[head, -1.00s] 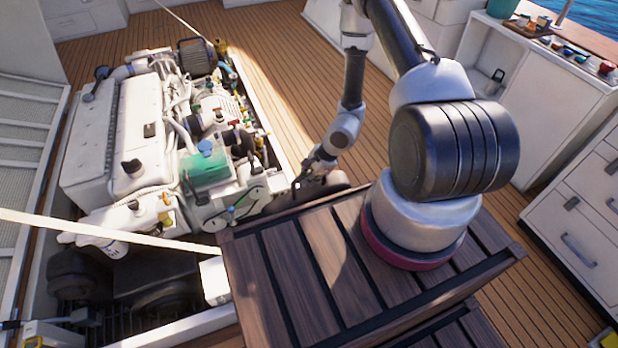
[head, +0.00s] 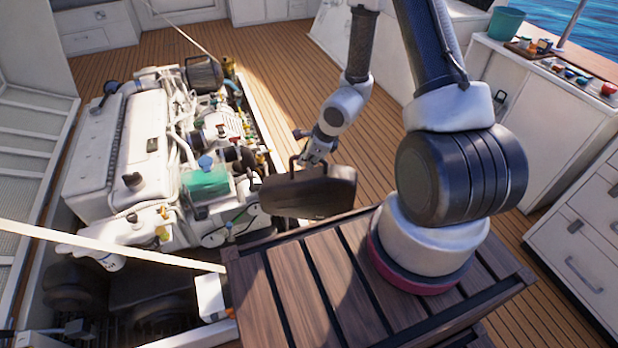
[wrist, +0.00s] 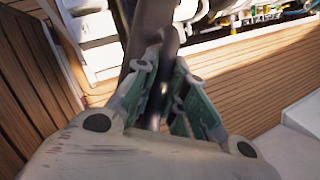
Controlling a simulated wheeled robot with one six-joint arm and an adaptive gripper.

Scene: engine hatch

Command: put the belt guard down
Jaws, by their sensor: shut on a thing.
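The belt guard (head: 312,193) is a dark, long, rounded cover with a handle on top. It hangs in the head view beside the engine's right side, in front of the wooden slatted platform's far edge. My gripper (head: 313,163) is above it and shut on its handle. In the wrist view my gripper (wrist: 163,105) has its green-padded fingers on either side of the dark handle (wrist: 169,60). The guard appears held clear of the deck, though its lower edge is partly hidden behind the platform.
The white engine (head: 150,150) sits in the open hatch at left. A slatted wooden platform (head: 300,290) is in front. Bare deck (head: 270,50) lies behind and right of the guard. White cabinets (head: 585,225) and a counter with a teal bucket (head: 505,23) stand at right.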

